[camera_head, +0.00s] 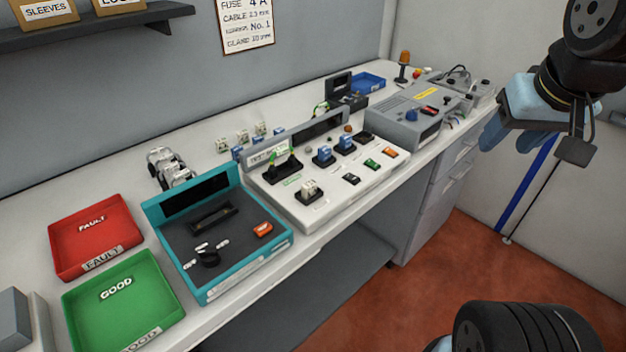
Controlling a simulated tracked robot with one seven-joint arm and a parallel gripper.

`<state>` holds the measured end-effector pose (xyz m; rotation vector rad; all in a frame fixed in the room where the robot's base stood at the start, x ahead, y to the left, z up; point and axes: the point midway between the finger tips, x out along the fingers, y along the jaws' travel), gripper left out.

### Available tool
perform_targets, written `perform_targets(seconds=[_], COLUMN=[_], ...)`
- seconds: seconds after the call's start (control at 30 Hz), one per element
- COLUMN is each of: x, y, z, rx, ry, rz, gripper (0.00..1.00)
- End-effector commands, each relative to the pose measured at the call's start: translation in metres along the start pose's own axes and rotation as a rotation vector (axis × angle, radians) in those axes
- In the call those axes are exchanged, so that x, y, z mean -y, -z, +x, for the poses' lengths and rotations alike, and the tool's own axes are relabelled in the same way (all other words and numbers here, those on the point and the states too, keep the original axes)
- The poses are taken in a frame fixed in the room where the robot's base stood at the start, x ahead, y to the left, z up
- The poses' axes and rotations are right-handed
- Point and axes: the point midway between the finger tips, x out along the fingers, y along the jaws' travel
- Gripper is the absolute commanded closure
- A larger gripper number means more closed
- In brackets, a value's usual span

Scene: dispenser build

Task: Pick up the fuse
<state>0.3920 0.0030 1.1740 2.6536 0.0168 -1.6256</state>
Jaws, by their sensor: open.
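I cannot pick out the fuse for certain at this size. Small white pieces and a black part (208,258) show on the dark panel of a teal-framed tester (250,272), which also has an orange switch (263,230). A wall card (247,22) reads "FUSE 4 A". Small white blocks (243,136) stand in a row behind the white panel. My gripper (507,137), with light-blue fingers, is at the upper right, apart from the bench objects. It is open, and I see nothing between its fingers.
A red FAULT tray (66,262) and a green GOOD tray (78,325) stand left of the tester. A white panel (310,218) with switches and sockets is right of it. A grey box (385,108), cables and a blue tray (378,80) lie farther along. A shelf (100,25) hangs above.

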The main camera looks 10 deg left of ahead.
Motion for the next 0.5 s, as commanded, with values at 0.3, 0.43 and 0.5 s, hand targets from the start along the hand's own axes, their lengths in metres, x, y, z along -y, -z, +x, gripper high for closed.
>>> perform_targets(seconds=[0.3, 0.43, 0.5], x=[0.040, 0.061, 0.073], y=[0.011, 0.016, 0.019], z=[0.032, 0.046, 0.052], rx=[0.245, 0.353, 0.406], ry=[-0.081, -0.130, -0.159], rz=[-0.392, -0.595, -0.706], gripper=[0.49, 0.49, 0.49])
